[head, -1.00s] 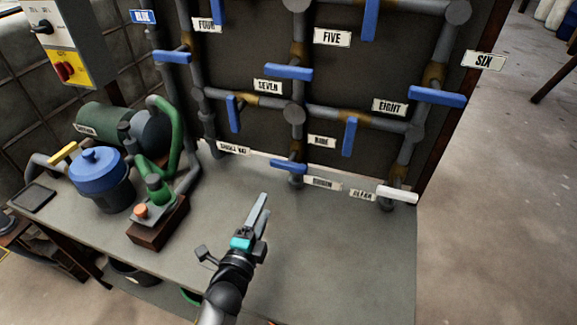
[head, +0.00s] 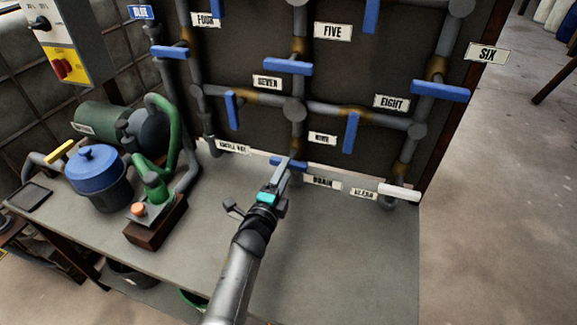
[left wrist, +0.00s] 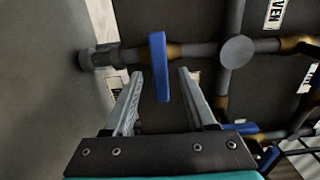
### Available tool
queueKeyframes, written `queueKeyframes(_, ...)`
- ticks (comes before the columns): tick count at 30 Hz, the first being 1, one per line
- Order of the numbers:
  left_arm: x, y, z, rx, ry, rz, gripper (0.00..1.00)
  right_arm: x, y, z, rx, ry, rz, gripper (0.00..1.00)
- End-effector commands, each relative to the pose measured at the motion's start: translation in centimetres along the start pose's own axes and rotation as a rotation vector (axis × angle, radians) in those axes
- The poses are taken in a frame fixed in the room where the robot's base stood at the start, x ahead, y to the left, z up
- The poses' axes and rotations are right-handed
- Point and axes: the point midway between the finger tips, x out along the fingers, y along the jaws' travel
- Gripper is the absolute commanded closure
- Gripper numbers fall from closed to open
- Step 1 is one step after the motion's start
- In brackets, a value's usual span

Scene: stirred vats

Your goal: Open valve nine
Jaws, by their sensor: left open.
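The label NINE (head: 322,138) is on the board beside a vertical pipe. The blue valve handle (head: 300,166) below it lies across that pipe near the bench top. My left gripper (head: 281,171) is open in front of this handle and hides its middle. In the left wrist view the blue handle (left wrist: 159,62) stands between the two fingers of my left gripper (left wrist: 161,74), crosswise to its pipe, with a gap on both sides. I cannot tell how far the fingers reach past it. My right gripper is not in view.
A white handle (head: 399,192) by the CLEAN label is to the right. A blue-lidded pot (head: 97,178) and a green pump (head: 155,188) stand left. The bench's right front is clear.

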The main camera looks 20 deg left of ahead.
Motion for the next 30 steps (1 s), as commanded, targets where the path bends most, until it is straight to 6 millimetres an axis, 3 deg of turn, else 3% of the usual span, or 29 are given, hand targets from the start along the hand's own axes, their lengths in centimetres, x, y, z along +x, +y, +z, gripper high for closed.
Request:
queueKeyframes(9, 3.4, 0.1, 0.1, 0.001, -0.001, 0.001, 0.44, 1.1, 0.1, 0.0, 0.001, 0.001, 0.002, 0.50)
queueKeyframes(21, 4.0, 0.0, 0.1, 0.001, -0.001, 0.001, 0.44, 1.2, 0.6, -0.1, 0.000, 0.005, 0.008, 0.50)
queueKeyframes(30, 3.9, 0.0, 0.0, 0.001, -0.001, 0.001, 0.75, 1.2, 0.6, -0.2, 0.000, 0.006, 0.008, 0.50)
